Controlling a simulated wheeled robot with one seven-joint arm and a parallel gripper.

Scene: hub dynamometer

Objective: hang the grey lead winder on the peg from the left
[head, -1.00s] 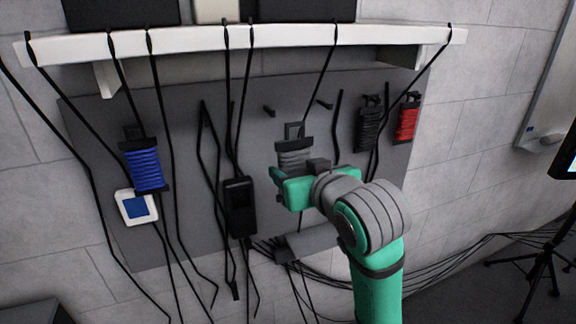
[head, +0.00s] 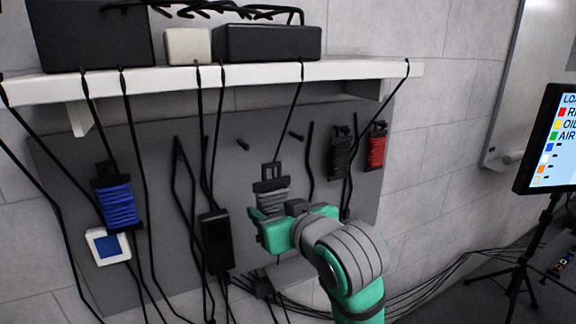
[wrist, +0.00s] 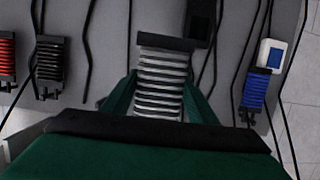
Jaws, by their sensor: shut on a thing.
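The grey lead winder (head: 273,198) is upright in front of the dark panel, with its square hanging loop on top. My green gripper (head: 270,214) is shut on its lower body. In the wrist view the winder (wrist: 162,82) stands between the two fingers (wrist: 160,100); its loop cannot be made out there. In the head view two bare pegs show, a left one (head: 243,145) and a right one (head: 296,136). The loop appears below and between them, apart from both. I cannot tell its distance from the panel.
A blue winder (head: 118,205) hangs at left, above a white-framed blue square (head: 108,246). A black winder (head: 341,155) and a red winder (head: 376,148) hang at right. Black cables drape from the white shelf (head: 350,70) across the panel (head: 90,160). A black box (head: 216,240) hangs left of my gripper.

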